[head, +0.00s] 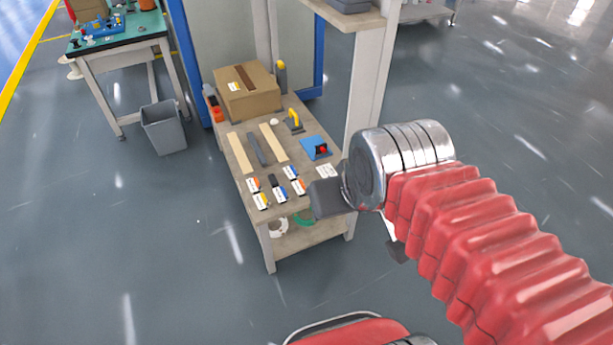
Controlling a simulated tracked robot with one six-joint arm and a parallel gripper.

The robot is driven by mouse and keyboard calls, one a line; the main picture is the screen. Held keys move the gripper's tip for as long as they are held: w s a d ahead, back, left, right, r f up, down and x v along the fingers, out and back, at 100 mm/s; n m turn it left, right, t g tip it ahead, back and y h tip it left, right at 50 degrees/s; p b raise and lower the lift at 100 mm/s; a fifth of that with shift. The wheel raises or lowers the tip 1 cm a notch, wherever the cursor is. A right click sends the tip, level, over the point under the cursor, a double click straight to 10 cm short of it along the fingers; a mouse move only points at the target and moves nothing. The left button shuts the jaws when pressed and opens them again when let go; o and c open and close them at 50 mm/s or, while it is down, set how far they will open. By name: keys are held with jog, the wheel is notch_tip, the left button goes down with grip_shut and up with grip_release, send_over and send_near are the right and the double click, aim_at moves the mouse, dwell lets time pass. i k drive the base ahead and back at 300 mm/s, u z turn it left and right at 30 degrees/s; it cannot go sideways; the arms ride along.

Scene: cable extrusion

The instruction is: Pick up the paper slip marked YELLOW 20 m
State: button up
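Several small white slips with coloured bands lie in two rows near the front edge of a small workbench (243,197) in the head view. The front-left slip (261,202) has a yellowish band and looks like the yellow one. Its printed text is too small to read. Beside it are slips with orange, black and blue bands. My gripper (328,198) shows as a dark grey part at the end of the metal wrist, over the bench's right front side, to the right of the slips. Its fingertips are not clear, and I cannot tell whether it is open.
A cardboard box (247,97), wooden strips (240,153), a yellow-handled tool (294,121) and a blue item with a red knob (316,148) are on the bench. A white post (371,75) rises behind its right side. A grey bin (164,128) stands left; the floor in front is clear.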

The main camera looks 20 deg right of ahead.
aim_at(326, 170)
jog(key=u, duration=0.65)
jog(key=i, duration=1)
jog(key=u, duration=0.05)
